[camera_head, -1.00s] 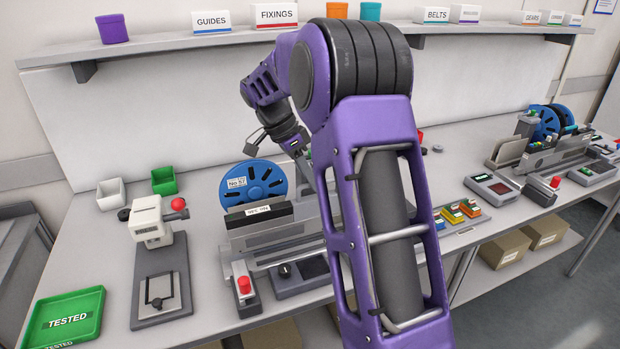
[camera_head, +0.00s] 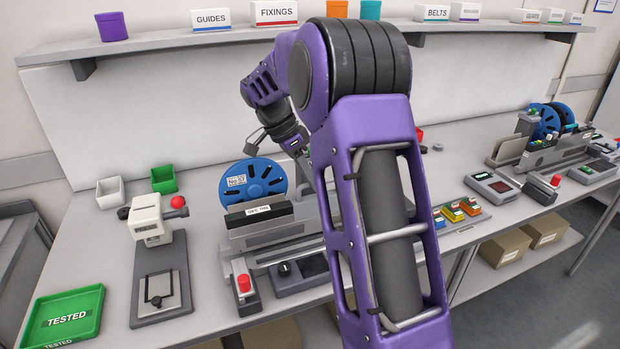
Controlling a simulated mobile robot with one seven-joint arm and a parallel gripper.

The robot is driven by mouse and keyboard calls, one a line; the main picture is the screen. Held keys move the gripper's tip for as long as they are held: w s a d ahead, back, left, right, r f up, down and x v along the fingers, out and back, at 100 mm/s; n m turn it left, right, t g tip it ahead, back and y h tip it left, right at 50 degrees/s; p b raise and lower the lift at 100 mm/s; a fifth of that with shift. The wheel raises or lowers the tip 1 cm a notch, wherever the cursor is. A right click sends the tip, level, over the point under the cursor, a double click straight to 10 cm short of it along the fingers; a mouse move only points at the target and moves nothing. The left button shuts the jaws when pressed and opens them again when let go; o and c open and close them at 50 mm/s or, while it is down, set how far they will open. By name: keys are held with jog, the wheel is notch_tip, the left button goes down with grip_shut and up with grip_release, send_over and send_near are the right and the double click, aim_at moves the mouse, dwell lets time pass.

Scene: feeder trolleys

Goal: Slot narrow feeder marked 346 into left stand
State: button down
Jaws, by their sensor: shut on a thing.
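My gripper (camera_head: 297,146) is at the end of my purple arm, above and to the right of a blue reel (camera_head: 253,184). My arm's forearm hides its fingertips and most of what it is shut on, so I cannot read a mark there. The left stand (camera_head: 270,240) is a grey slotted rack on the bench, with a black labelled bar along its top. The blue reel, with a white label too small to read surely, stands upright behind that bar. Whether the reel belongs to the held piece, I cannot tell.
A white press (camera_head: 150,219) and a green TESTED tray (camera_head: 64,318) lie left of the stand. A red-button box (camera_head: 244,284) is in front. Another stand (camera_head: 556,155) with blue reels is far right. A shelf (camera_head: 220,42) runs above the bench.

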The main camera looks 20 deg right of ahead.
jog(key=shift+f, duration=0.15)
jog(key=shift+d, duration=1.4)
dwell(0.5)
jog(key=c, duration=0.8)
grip_release()
jog(key=shift+a+f, duration=0.1)
